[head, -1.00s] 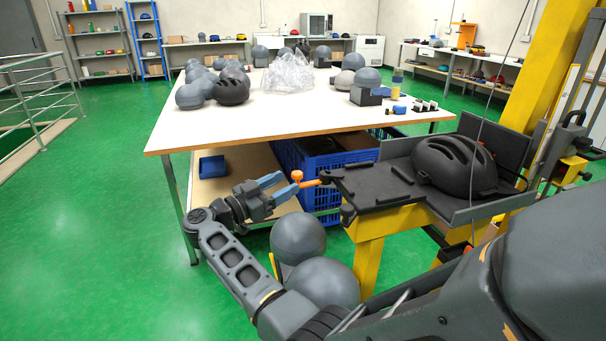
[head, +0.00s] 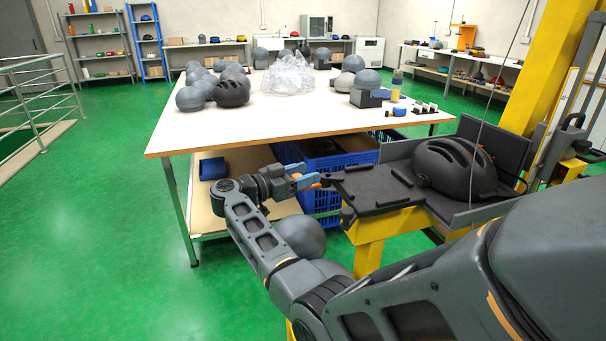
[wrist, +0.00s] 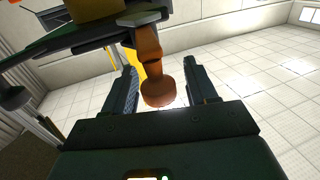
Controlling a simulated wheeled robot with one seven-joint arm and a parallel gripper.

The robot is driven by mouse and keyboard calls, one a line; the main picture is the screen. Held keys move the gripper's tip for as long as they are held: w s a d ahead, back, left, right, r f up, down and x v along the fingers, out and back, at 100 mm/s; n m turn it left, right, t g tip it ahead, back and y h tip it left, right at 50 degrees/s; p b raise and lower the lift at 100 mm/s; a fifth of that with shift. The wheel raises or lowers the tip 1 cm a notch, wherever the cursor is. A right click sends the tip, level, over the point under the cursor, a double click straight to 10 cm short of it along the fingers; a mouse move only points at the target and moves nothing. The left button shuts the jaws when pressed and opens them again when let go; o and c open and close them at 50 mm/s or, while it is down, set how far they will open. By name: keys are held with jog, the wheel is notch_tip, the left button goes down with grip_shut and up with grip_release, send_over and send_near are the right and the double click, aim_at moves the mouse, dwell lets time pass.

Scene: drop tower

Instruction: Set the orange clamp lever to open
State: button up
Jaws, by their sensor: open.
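The orange clamp lever (head: 314,186) sticks out from the left end of the black clamp plate on the yellow stand (head: 372,228). In the head view my gripper (head: 310,180) hides most of it. In the wrist view the lever (wrist: 151,62) hangs between my two open fingers (wrist: 160,85), its round knob (wrist: 158,94) toward the palm. Gaps show on both sides, so neither finger appears to touch it. A black helmet (head: 452,168) sits on the plate, to the right of the lever.
A white-topped table (head: 290,125) with grey headforms and a plastic bag stands behind my gripper. A blue crate (head: 325,160) is under it, close behind the gripper. A thin cable hangs in front of the helmet. Green floor is clear at left.

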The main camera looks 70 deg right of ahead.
grip_shut()
dwell(0.5)
